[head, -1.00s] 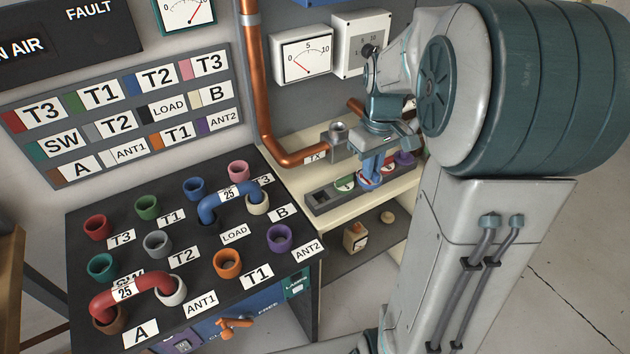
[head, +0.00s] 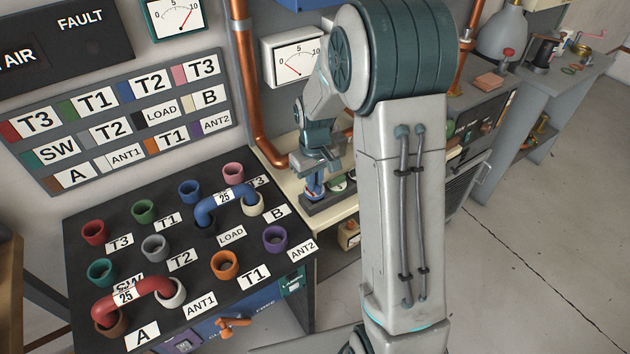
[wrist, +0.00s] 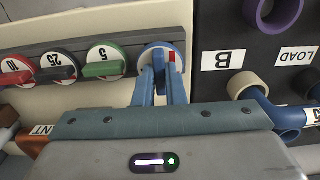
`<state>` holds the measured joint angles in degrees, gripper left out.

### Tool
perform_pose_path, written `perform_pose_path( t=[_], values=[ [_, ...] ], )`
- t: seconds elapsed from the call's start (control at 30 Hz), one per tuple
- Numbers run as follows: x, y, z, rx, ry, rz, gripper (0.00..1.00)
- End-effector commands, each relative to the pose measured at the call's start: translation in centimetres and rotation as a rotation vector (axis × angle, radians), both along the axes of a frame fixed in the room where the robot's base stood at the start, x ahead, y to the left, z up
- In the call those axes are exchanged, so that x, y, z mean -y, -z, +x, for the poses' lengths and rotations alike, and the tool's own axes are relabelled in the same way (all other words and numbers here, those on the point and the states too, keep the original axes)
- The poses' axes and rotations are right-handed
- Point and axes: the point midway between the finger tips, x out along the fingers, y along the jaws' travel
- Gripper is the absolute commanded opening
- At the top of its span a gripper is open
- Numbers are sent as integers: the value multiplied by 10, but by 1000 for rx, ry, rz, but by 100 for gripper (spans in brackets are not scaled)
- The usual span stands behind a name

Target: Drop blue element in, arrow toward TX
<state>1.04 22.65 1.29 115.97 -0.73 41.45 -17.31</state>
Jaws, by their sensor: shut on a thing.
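The blue element (wrist: 149,53) is a disc with a blue rim and a pale face. A red mark shows on the right side of its face in the wrist view. My gripper (wrist: 160,75) is shut on the blue element by its grip. In the head view my gripper (head: 314,182) is over the left end of the element rack (head: 318,206). I cannot tell how far the element is above the rack. An ANT label (wrist: 42,130) shows at lower left in the wrist view. The socket and its TX label are hidden behind my gripper.
The rack holds a green element (wrist: 103,62) and two more elements, marked 25 (wrist: 54,68) and 10 (wrist: 15,70). A patch panel (head: 75,235) with coloured ports and U-links stands to the left. A copper pipe (head: 248,100) runs down behind.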

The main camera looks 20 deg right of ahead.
Motion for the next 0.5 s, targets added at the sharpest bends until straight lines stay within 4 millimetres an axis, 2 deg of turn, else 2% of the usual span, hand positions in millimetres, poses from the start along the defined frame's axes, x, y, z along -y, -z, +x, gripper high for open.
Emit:
perform_pose_path(
  t=[0.1,0.5],
  values=[
    [0,10,0,-1,0,0,0],
    [0,17,0,1,0,-1,0]
  ],
)
